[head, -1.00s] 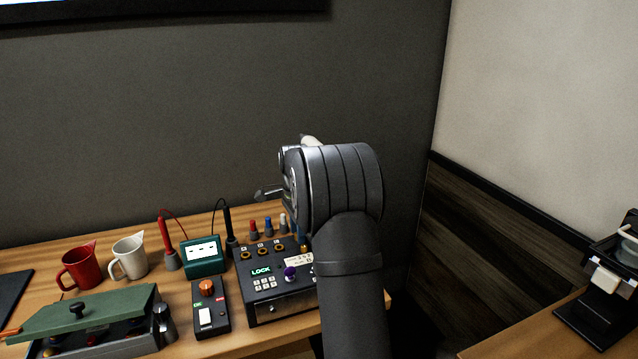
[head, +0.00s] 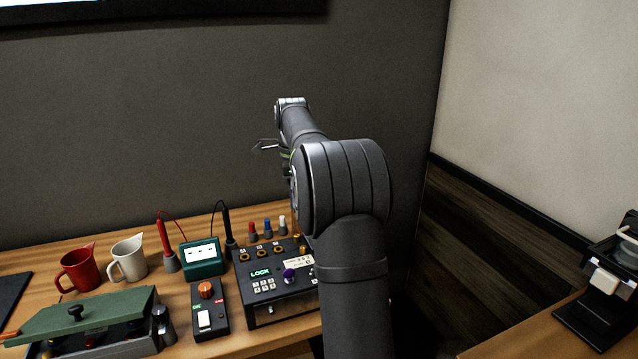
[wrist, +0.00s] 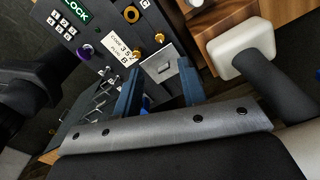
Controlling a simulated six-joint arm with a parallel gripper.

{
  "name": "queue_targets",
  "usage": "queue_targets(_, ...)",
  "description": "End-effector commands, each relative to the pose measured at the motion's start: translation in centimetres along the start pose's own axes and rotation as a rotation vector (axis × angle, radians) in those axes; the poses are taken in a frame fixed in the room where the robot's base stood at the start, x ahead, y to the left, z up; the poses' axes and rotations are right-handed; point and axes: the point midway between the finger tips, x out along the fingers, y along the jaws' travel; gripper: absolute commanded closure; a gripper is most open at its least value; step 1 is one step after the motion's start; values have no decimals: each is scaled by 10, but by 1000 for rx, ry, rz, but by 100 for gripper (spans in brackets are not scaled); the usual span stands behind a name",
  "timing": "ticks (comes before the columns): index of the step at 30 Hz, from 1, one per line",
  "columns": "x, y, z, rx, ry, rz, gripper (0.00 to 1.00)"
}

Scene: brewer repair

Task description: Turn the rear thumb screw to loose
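Two small brass thumb screws stand on the right part of the dark control box (head: 272,308). The rear thumb screw (wrist: 159,38) and the front one (wrist: 140,54) show in the wrist view beside the white code label. In the head view the rear screw (head: 296,237) is small, partly by my arm. My gripper (wrist: 159,67) is open, its two blue fingers apart with nothing held. In the wrist view both screws lie beyond the fingertips, apart from them. How far the rear screw is turned cannot be told. In the head view my arm hides most of the gripper.
A grey hatch plate (wrist: 160,66) lies beyond the fingers. A purple knob (head: 289,274) and orange-ringed jacks (head: 262,254) are on the box. Red, blue and white plugs (head: 267,227), a teal meter (head: 202,258) and a switch box (head: 209,310) stand nearby.

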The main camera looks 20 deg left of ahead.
Motion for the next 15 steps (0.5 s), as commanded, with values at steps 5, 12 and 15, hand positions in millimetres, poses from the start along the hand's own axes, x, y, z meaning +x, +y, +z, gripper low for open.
queue_targets(5,-36,0,0,0,-1,-3,62)
queue_targets(12,-39,-3,-2,-100,-59,34,62)
queue_targets(15,-26,-5,-3,-184,-112,49,62)
